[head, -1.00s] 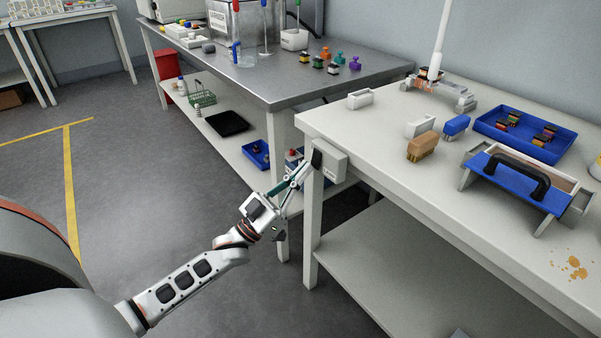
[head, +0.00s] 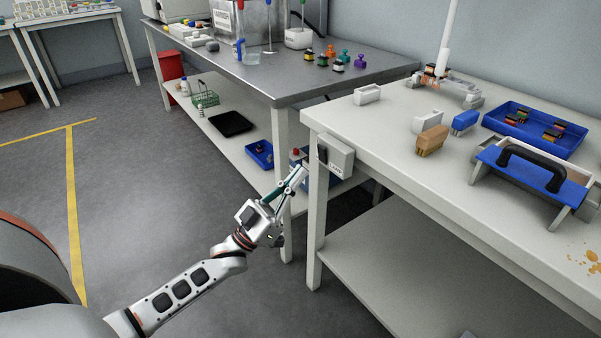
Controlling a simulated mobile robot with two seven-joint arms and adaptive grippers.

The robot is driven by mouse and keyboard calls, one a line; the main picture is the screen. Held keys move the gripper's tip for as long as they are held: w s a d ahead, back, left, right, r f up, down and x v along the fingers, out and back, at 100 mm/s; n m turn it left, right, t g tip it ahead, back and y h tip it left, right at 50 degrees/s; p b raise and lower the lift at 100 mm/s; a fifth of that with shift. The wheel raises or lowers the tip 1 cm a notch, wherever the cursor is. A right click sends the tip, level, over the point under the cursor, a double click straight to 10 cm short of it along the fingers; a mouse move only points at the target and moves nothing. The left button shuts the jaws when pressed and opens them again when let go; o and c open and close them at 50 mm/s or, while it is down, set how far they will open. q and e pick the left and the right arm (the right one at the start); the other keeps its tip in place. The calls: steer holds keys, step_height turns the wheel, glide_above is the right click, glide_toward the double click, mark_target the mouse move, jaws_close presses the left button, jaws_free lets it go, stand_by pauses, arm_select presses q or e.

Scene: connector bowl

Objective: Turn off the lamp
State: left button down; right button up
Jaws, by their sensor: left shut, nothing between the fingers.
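A small white switch box (head: 340,160) with a label is fixed to the near left corner of the white table. A black rocker (head: 322,153) is on its left face. My left gripper (head: 303,171) is shut and empty. Its tips are just left of the box and look slightly apart from the rocker. A white upright pole (head: 447,35), possibly the lamp's stand, rises at the back of the table. Its top is out of view, so no lamp head or bulb shows. My right gripper is not in view.
The white table (head: 400,170) holds a blue tray (head: 576,151), brushes (head: 433,140) and a blue carrier with a black handle (head: 535,168). A steel-topped bench (head: 290,88) stands behind. The grey floor (head: 150,220) to the left is clear.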

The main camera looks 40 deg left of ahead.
arm_select(q)
steer(key=s+a+f, duration=0.1)
steer(key=s+f, duration=0.4)
steer(key=f, duration=0.3)
steer(key=shift+s+a+f+b, duration=0.2)
steer(key=shift+b, duration=0.25)
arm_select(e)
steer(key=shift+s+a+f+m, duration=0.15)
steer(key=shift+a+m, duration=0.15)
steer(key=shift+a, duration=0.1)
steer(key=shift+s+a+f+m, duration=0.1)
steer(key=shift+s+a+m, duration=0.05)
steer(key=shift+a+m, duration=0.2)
arm_select(q)
steer(key=shift+r, duration=0.1)
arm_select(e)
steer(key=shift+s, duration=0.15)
